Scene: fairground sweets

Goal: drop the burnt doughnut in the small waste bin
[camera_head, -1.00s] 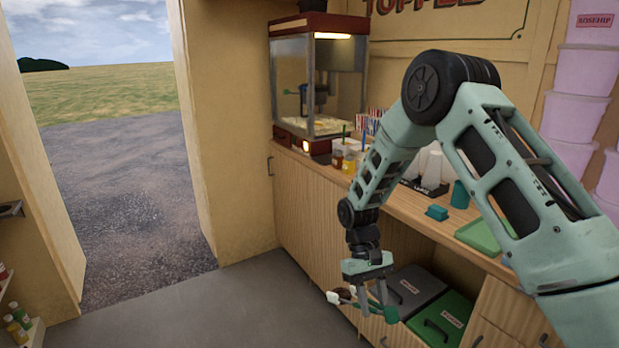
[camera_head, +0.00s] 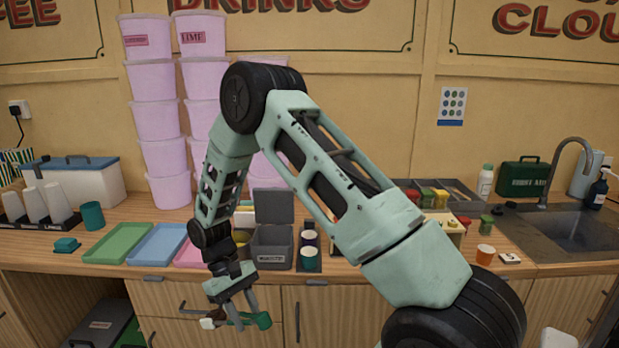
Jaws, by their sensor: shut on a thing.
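My gripper (camera_head: 238,312) hangs in front of the counter's drawers, below the worktop edge. It is shut on a green-ended tool (camera_head: 262,320) that looks like tongs, with a pale tip at the left. A small dark brown piece (camera_head: 213,314) shows by that tip; it may be the burnt doughnut, but it is too small to be sure. A small grey bin (camera_head: 272,249) with a raised lid stands on the counter, above and slightly right of my gripper. Its label is unreadable and its inside is hidden.
Green (camera_head: 118,243) and blue trays (camera_head: 158,244) and part of a pink tray lie left of the bin. A dark holder with cups (camera_head: 309,257) stands right of it. Pink tubs (camera_head: 157,119) are stacked behind. A sink (camera_head: 577,230) is at the far right.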

